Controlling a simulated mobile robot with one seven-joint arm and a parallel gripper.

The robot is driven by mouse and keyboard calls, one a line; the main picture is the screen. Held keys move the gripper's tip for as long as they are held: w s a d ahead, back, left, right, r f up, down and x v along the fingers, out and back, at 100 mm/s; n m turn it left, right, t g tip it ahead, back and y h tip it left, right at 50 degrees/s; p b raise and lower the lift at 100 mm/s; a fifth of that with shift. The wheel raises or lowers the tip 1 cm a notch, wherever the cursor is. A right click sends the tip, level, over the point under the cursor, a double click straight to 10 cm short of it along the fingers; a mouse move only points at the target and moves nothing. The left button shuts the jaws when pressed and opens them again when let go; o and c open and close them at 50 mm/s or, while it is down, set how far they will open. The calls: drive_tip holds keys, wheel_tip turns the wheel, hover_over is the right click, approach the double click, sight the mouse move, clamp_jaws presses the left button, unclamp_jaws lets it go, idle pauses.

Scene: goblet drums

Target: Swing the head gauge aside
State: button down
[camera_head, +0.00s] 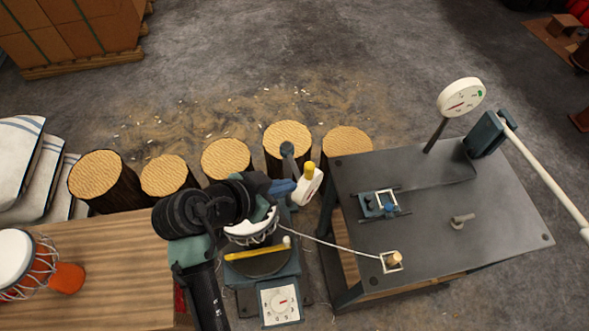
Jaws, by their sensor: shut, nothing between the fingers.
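A small white gauge-like piece with a red mark and a yellow top (309,184) stands at the right of the drum stand; I take it for the head gauge, though its mount is hidden. My gripper (286,187) is shut and empty, its blue fingertips close to the left of this piece; I cannot tell whether they touch. A goblet drum's white head (248,228) shows partly below my gripper, the rest covered by my arm. A yellow bar (256,250) with a pale knob at its right end lies across the front of the stand (248,272).
A dial box (280,303) sits at the stand's front. The grey bench (420,235) on the right carries a tall round dial (461,97) and a long white lever (545,172). A cord runs from the stand to a wooden peg (394,259). Several log stumps (226,158) stand behind.

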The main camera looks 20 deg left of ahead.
sight(318, 172)
drive_tip(key=shift+w+d+p, duration=0.2)
drive_tip(key=shift+w+d, duration=0.05)
drive_tip(key=shift+w, duration=0.4)
drive_tip(key=shift+w+d+p, duration=0.2)
drive_tip(key=shift+w+d, duration=0.05)
drive_tip(key=shift+w, duration=0.4)
drive_tip(key=w+d, duration=0.3)
drive_tip(key=shift+d+r+b, duration=0.1)
drive_tip(key=shift+d+b, duration=0.2)
drive_tip(key=shift+s, duration=0.1)
